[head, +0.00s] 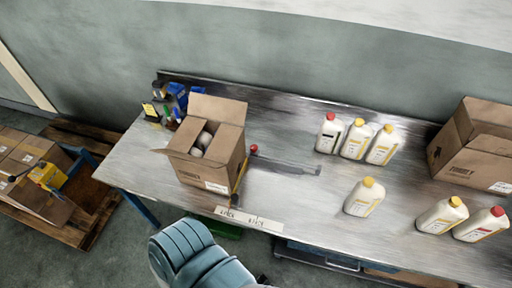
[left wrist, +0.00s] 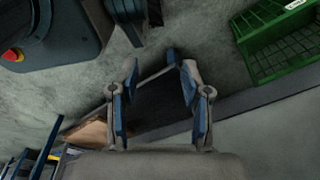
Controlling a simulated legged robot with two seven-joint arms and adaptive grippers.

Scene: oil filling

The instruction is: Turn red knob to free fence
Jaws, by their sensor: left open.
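The red knob (head: 254,148) is a small red ball on the metal table, just right of the open cardboard box. A dark flat bar (head: 290,164) lies on the table to the right of the knob; I cannot tell whether it is the fence. The knob does not show in the left wrist view. My left gripper (left wrist: 158,75) is open in the left wrist view, with nothing between its fingers and the floor behind them. Neither gripper shows in the head view, where only part of my arm is at the bottom. My right gripper is not in view.
The open box (head: 208,150) holds pale bottles. Several white bottles (head: 364,197) stand mid-table and right, beside another box (head: 470,145). A labelled strip (head: 249,219) lies at the front edge. A green crate (left wrist: 285,52) shows in the left wrist view. Pallet boxes (head: 32,180) are left.

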